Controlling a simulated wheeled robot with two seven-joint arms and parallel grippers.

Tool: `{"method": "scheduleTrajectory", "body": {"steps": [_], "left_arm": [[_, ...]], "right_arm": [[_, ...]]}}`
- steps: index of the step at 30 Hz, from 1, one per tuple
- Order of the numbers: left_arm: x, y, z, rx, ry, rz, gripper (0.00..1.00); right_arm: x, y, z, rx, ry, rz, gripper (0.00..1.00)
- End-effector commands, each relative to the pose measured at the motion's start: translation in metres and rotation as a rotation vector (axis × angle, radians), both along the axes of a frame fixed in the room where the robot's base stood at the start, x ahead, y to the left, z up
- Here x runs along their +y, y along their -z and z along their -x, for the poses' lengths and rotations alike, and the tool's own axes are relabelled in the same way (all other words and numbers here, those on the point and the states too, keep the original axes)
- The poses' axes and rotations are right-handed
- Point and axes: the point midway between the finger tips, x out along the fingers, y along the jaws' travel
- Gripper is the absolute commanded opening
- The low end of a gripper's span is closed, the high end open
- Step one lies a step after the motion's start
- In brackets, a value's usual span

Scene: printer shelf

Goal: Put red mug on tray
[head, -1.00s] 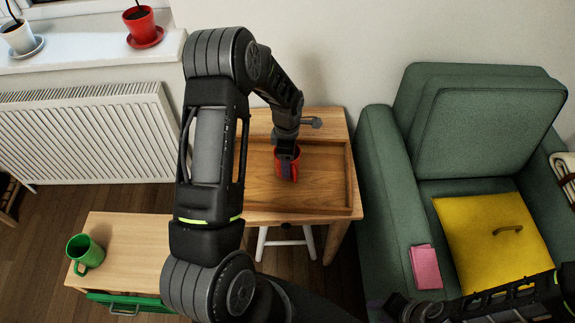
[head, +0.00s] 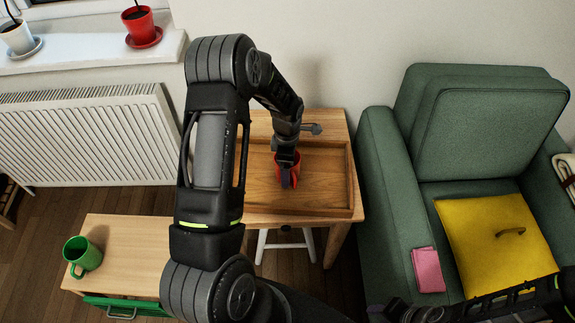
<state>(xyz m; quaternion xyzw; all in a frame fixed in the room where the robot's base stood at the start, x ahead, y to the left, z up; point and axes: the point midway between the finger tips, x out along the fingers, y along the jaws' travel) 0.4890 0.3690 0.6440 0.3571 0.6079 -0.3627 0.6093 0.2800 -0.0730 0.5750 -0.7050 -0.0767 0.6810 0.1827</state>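The wooden tray (head: 345,190) lies on a small wooden table. The red mug (head: 294,172) is over the middle of the tray, partly hidden by my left gripper (head: 287,175). This gripper reaches down from above, and its fingers appear shut on the mug's near side. I cannot tell whether the mug's base touches the tray. My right gripper (head: 398,310) is at the bottom edge, in front of the armchair, away from the mug. Whether it is open or shut cannot be seen.
A green mug (head: 83,255) stands on a low wooden cabinet (head: 135,240) at lower left. A green armchair (head: 385,180) with a yellow cushion (head: 490,240) and a pink item (head: 428,270) is on the right. My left arm hides the tray's left part.

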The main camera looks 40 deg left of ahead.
Motion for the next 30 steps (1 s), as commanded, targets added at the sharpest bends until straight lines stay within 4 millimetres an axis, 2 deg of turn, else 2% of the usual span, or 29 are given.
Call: {"method": "scheduleTrajectory", "body": {"steps": [8, 11, 21, 25, 30], "left_arm": [[0.001, -0.013, -0.001, -0.004, 0.000, -0.002, 0.91], [0.000, -0.029, -0.001, -0.004, -0.001, -0.001, 0.91], [0.001, -0.098, -0.001, -0.005, 0.000, -0.001, 0.91], [0.001, -0.115, -0.001, -0.002, 0.000, -0.001, 0.91], [0.001, -0.123, 0.000, 0.000, 0.000, 0.000, 0.91]], "right_arm": [[0.000, -0.002, 0.000, 0.000, 0.000, 0.000, 0.36], [0.000, -0.002, 0.000, 0.000, 0.000, 0.000, 0.36], [0.000, 0.000, 0.000, 0.000, 0.000, 0.000, 0.36], [0.000, 0.000, 0.000, 0.000, 0.000, 0.000, 0.36], [0.000, 0.000, 0.000, 0.000, 0.000, 0.000, 0.36]]}}
